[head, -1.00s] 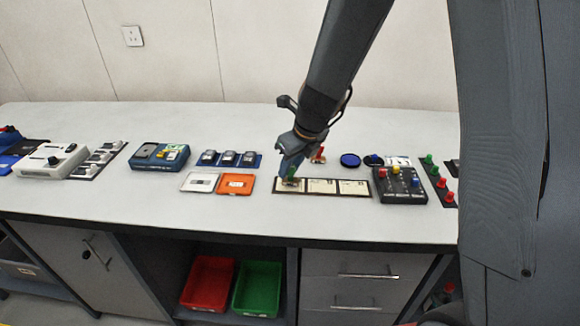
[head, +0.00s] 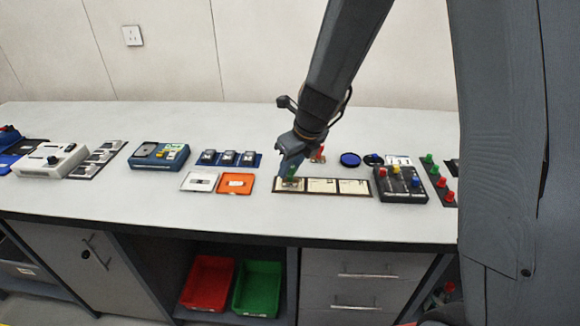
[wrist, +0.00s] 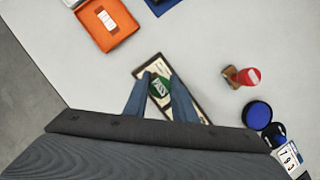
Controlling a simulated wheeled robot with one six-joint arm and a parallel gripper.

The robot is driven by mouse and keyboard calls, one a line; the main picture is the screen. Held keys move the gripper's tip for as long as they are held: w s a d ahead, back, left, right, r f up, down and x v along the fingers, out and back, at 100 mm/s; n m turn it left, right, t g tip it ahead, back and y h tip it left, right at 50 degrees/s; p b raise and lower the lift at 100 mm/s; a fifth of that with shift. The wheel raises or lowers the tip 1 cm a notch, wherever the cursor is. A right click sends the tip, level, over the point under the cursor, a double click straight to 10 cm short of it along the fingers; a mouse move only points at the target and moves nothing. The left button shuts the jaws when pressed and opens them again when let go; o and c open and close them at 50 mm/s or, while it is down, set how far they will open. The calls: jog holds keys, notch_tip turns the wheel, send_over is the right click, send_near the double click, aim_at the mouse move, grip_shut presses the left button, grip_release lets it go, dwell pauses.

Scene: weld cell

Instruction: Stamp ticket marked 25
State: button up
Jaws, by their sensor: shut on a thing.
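My gripper (head: 287,174) is shut on a green stamp (wrist: 161,88), whose top with white lettering shows between the fingers in the wrist view. The stamp is over the left ticket (head: 289,185) of a dark-framed row of three tickets. I cannot tell whether its underside touches the ticket. The middle ticket (head: 322,186) and right ticket (head: 354,187) lie uncovered to the right. Their numbers are too small to read.
A black box with coloured knobs (head: 401,184) stands right of the tickets. A small number card (wrist: 287,158) lies behind it, next to a dark round pad (head: 373,160). An orange tray (head: 236,184) and a white tray (head: 199,182) lie left. The bench front is clear.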

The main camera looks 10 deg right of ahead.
jog(key=shift+s+f, duration=0.1)
jog(key=shift+f, duration=0.4)
dwell(1.6)
notch_tip(320, 180, up, 7)
jog(key=p, duration=0.9)
jog(key=shift+r, duration=0.15)
dwell(0.9)
